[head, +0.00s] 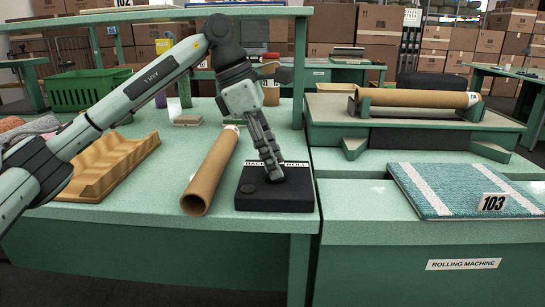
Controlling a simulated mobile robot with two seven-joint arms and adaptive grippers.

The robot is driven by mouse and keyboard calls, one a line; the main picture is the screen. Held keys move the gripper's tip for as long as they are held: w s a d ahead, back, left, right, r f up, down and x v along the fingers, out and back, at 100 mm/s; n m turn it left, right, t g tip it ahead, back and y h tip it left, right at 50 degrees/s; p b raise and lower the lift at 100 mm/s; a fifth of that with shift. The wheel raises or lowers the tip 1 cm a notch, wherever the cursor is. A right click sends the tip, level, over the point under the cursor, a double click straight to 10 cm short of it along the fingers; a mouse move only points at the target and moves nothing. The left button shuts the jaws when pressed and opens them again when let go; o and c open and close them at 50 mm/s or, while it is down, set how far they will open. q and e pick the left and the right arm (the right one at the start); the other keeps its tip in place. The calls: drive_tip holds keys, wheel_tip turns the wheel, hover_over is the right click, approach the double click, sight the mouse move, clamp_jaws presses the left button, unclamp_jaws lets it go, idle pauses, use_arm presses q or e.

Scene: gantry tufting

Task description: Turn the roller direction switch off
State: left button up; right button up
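The roller direction switch is a black box (300,199) on the green table, with a white label (297,164) along its back edge reading "BACK" and "ROLL", partly covered. A small round dark spot (247,188) shows on its top left. My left gripper (275,176) points down, its fingers together and tips at the top of the box, touching or just above it. The fingers hide the middle of the box, so the lever and its position cannot be seen. My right gripper is not in view.
A cardboard tube (211,170) lies just left of the box. A tan grooved tray (108,165) and a green basket (88,89) are further left.

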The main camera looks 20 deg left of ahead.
use_arm(q)
drive_tip(key=shift+o, duration=1.4)
drive_tip(key=v, duration=1.2)
